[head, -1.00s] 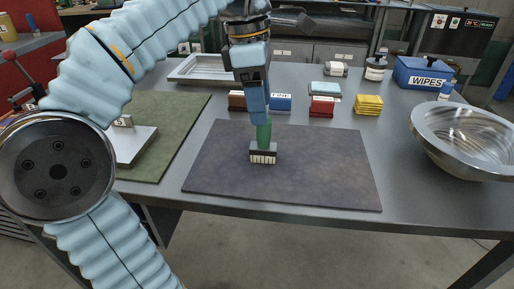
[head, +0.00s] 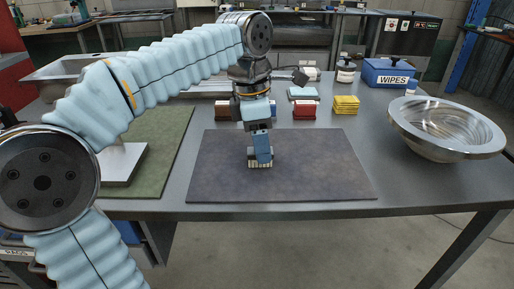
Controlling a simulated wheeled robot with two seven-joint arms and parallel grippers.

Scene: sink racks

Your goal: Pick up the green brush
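The green brush (head: 257,165) stands on the dark grey mat (head: 315,170), left of the mat's middle. Only its dark block and pale bristles show, low down. Its green handle is hidden behind my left gripper. My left gripper (head: 262,157) points down at the brush from above, and its blue fingers overlap the brush in the head view. Whether the fingers are closed on the handle cannot be seen. My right gripper is not in view.
A large metal bowl (head: 447,128) stands on the right of the table. A red block (head: 304,110), yellow sponges (head: 345,105) and a blue wipes box (head: 390,73) are behind the mat. A green mat (head: 165,150) lies on the left. The mat's right half is clear.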

